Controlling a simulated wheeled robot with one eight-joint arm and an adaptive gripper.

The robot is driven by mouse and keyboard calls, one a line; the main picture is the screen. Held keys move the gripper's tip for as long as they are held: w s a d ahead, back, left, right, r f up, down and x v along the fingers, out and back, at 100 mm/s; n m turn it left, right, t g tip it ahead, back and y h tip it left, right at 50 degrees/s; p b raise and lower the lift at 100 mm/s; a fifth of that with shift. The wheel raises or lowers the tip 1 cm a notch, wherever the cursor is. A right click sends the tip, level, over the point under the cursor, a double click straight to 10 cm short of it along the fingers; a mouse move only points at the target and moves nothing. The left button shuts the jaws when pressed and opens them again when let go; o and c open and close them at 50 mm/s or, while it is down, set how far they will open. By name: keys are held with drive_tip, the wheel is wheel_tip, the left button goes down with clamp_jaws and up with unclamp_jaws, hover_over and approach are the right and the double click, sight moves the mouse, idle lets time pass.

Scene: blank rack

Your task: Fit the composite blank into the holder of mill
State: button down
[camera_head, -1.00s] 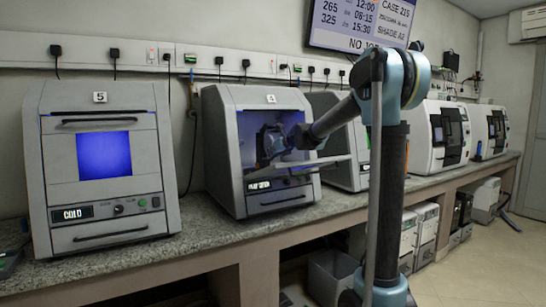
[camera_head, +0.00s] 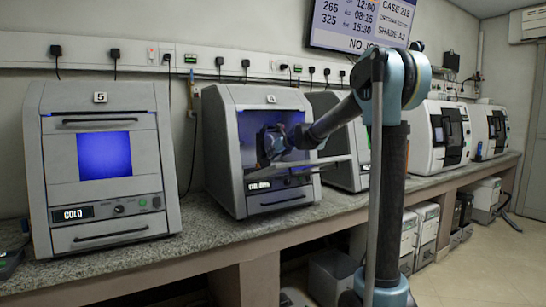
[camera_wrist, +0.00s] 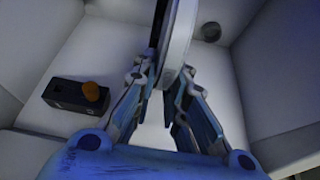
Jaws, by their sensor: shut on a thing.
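The mill (camera_head: 232,160) numbered 4 stands on the counter with its front door open. My gripper (camera_wrist: 166,78) reaches into its chamber. In the wrist view the gripper is shut on a pale disc-shaped blank (camera_wrist: 179,38), seen nearly edge-on and standing upright between the fingers. A dark narrow strip shows along the disc's left side at the top; I cannot tell whether it is the holder. I cannot tell whether the disc touches a holder. In the head view my arm hides the blank.
Inside the chamber, a black box (camera_wrist: 66,97) with an orange knob (camera_wrist: 92,91) lies left of the fingers. A round grey fitting (camera_wrist: 209,31) is on the far wall. White chamber walls stand close on both sides. Mill 5 (camera_head: 100,165) is to the left.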

drive_tip(key=shift+x, duration=1.25)
idle(0.4)
drive_tip(key=c, duration=1.5)
unclamp_jaws()
drive_tip(key=shift+w+r, duration=0.1)
drive_tip(key=shift+r, duration=0.05)
drive_tip(key=shift+c, duration=0.2)
drive_tip(key=v, duration=1.1)
drive_tip(key=shift+s+d, duration=0.25)
drive_tip(key=shift+r, duration=0.1)
